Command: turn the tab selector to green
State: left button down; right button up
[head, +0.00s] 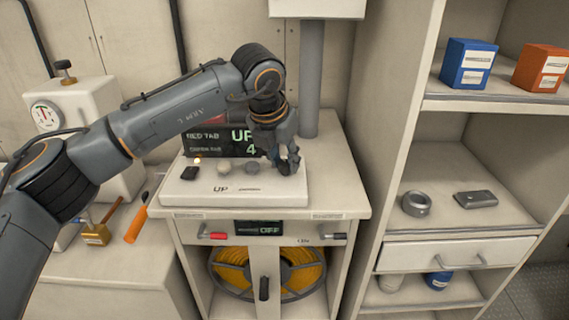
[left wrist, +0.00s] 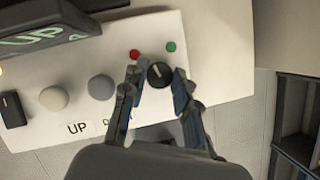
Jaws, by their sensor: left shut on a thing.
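The tab selector is a small dark round knob (left wrist: 160,74) with a pale pointer mark. It sits on the white control panel (head: 180,192), between a red dot (left wrist: 134,55) and a green dot (left wrist: 171,47) at its far side. The pointer appears to lean toward the red dot. My left gripper (head: 286,163) is at the right end of the panel, its fingers on either side of the knob, shut on it. In the head view the gripper hides the knob. The dark display (head: 215,137) behind reads "RED TAB" and "UP", partly covered by my arm. My right gripper is not seen.
Left of the knob stand a grey button (left wrist: 101,87), a pale button (left wrist: 53,98) and a black switch (left wrist: 11,109). A grey post (head: 311,80) rises behind the panel. Shelves with a blue box (head: 467,64) and an orange box (head: 540,68) stand right.

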pick_arm(q)
jog(key=shift+m+h, duration=0.4)
jog(key=shift+m, duration=0.6)
jog(key=m+g, duration=0.1)
jog(key=m, duration=0.1)
jog(key=shift+w+a+r+m+h+p, duration=0.1)
jog(key=shift+m+h+p, duration=0.2)
jog(key=shift+h+p, duration=0.1)
jog(key=m+g+p, duration=0.1)
jog(key=m, duration=0.2)
jog(key=shift+w+r+m+h+p, duration=0.1)
jog(key=shift+m+h+p, duration=0.2)
jog(key=shift+p, duration=0.1)
jog(key=shift+w+m+g+p, duration=0.1)
jog(key=shift+m+g+p, duration=0.75)
jog(key=shift+m, duration=0.75)
jog(key=c, duration=1)
grip_release()
jog(key=v, duration=1.1)
jog(key=shift+a+r, duration=0.25)
jog(key=shift+a, duration=0.15)
